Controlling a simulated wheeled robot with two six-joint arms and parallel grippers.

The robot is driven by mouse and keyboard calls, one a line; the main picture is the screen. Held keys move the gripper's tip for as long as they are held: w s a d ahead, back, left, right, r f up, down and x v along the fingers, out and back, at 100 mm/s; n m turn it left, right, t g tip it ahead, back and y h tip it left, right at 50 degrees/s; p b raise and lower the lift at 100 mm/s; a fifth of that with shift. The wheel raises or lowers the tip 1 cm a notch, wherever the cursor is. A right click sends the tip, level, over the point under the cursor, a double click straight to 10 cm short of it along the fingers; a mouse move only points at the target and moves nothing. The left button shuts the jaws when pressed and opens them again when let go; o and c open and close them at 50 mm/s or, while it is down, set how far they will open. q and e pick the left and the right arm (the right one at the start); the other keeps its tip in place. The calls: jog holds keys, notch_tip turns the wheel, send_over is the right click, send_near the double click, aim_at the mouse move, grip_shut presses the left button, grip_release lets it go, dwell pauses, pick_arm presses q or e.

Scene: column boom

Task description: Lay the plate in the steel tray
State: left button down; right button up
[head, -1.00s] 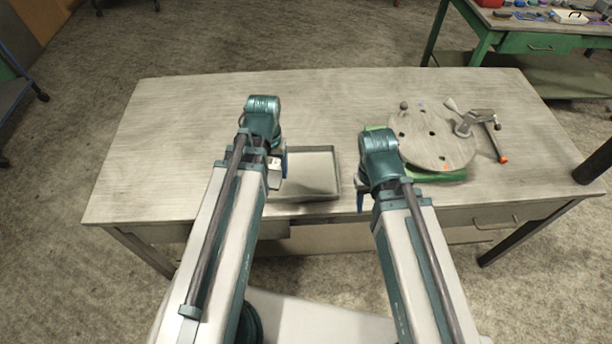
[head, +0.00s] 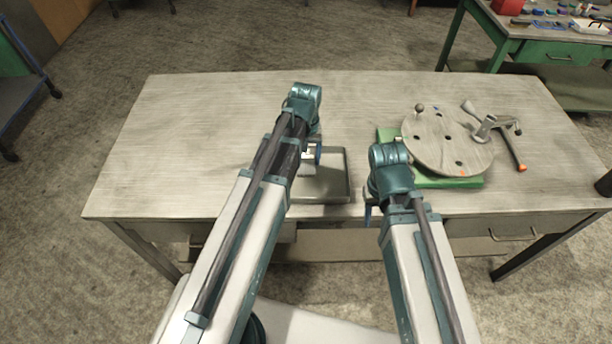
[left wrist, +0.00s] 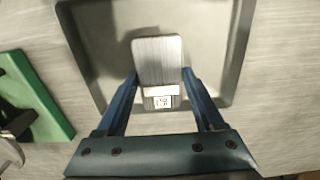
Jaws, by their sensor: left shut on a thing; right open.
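The plate (left wrist: 158,62) is a small grey brushed-metal piece with a white label near its gripped end. My left gripper (left wrist: 158,92) is shut on that end, and in the head view the gripper (head: 312,156) is over the left part of the steel tray. The steel tray (head: 333,182) is shallow and grey and lies near the table's front edge; its floor (left wrist: 213,40) shows around the plate in the left wrist view. I cannot tell whether the plate touches the floor. My right gripper (head: 369,212) is open, right of the tray, its fingers partly hidden.
A green base (head: 450,183) with a round, holed wooden disc (head: 440,138) stands right of the tray. A clamp-like metal fixture (head: 485,128) with an orange-tipped handle is beside it. The table's left half (head: 190,140) is clear. Another green bench stands at the back right.

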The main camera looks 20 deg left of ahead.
aim_at(306, 170)
pick_arm(q)
jog(key=shift+f+b, duration=2.35)
jog(key=shift+f, duration=0.6)
jog(key=shift+f, duration=0.15)
grip_release()
notch_tip(306, 170, up, 12)
jog(key=p, duration=1.2)
jog(key=shift+r, duration=0.25)
jog(key=s+d+m+y, duration=0.1)
jog(key=s+d+m, duration=0.5)
jog(key=s+d, duration=0.4)
jog(key=s, duration=0.4)
jog(key=shift+s+d+m, duration=0.15)
jog(key=shift+d+m, duration=0.15)
jog(key=shift+m, duration=0.1)
